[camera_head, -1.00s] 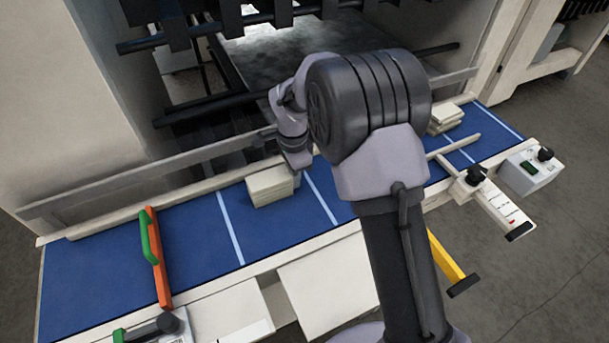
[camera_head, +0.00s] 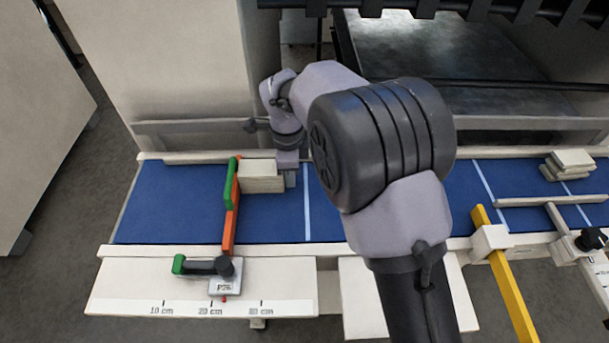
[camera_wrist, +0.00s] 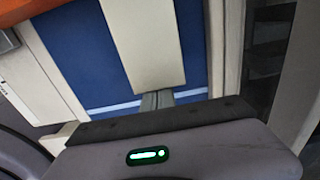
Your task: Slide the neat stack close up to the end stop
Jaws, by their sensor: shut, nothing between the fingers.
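The neat stack (camera_head: 261,182) is a squared cream block of sheets on the blue belt. It is right beside the end stop (camera_head: 228,228), an orange bar with a green handle across the belt. The handle hides part of the join, so I cannot tell whether they touch. My gripper (camera_head: 290,178) is shut and empty, low at the stack's right side. In the wrist view the fingertips (camera_wrist: 157,99) are at the near end of the stack (camera_wrist: 142,45), apparently against it. Some orange of the end stop (camera_wrist: 25,8) shows at the top left.
A less tidy cream stack (camera_head: 568,164) lies far right on the blue belt (camera_head: 400,190). A yellow bar (camera_head: 510,285) and a cream guide with a black knob (camera_head: 590,240) stand at the front right. A scale plate (camera_head: 205,302) with a clamp sits at the front left.

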